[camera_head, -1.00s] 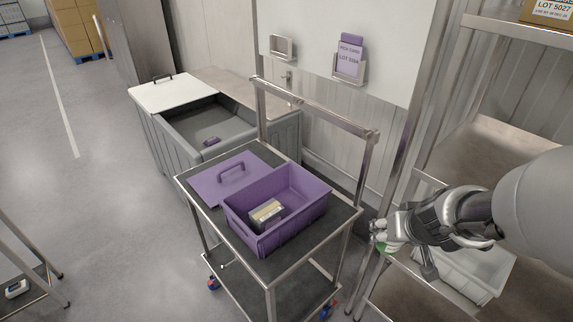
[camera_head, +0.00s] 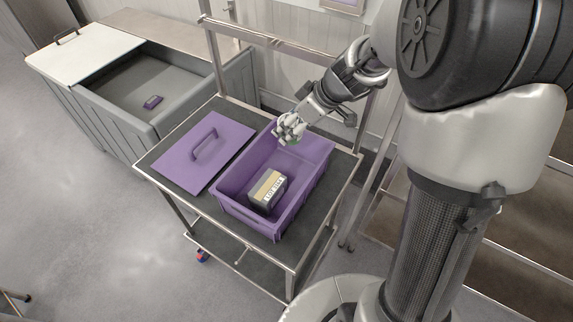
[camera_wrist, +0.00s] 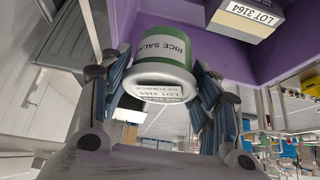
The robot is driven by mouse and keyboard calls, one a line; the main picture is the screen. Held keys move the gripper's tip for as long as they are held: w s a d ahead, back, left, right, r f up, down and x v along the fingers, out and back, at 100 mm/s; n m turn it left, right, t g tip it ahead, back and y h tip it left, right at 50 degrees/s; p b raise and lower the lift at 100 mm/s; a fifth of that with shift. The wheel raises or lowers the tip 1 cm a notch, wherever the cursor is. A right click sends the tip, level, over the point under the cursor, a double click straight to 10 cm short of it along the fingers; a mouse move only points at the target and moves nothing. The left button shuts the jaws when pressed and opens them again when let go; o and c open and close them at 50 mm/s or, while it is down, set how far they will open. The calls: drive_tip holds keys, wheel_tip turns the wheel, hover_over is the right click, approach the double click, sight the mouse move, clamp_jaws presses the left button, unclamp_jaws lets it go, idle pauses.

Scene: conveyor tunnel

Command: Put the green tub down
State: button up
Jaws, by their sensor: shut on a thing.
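The green tub (camera_wrist: 160,48) fills the middle of the wrist view. It has a green body, a pale lid or rim end, and a label with RICE SALAD upside down. My gripper (camera_head: 290,130) is shut on it, with fingers on both sides of the tub. In the head view only a bit of green shows at my fingertips. They hang above the back part of the open purple bin (camera_head: 228,202), inside its outline. A boxed item (camera_head: 267,190) with a LOT label sits in the front part of that bin; it also shows in the wrist view (camera_wrist: 245,18).
The purple bin stands on a grey-topped trolley (camera_head: 165,160) with a metal push rail (camera_head: 262,42). A purple lid (camera_head: 205,150) lies left of the bin.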

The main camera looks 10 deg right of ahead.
wheel_tip(320, 180, down, 15)
drive_tip(key=b, duration=0.4)
drive_tip(key=shift+w+r, duration=0.1)
drive_tip(key=shift+r, duration=0.1)
drive_tip(key=shift+f+b, duration=0.2)
drive_tip(key=shift+b, duration=0.35)
drive_tip(key=o, duration=1.3)
drive_tip(key=shift+c, duration=0.2)
drive_tip(key=shift+r, duration=0.1)
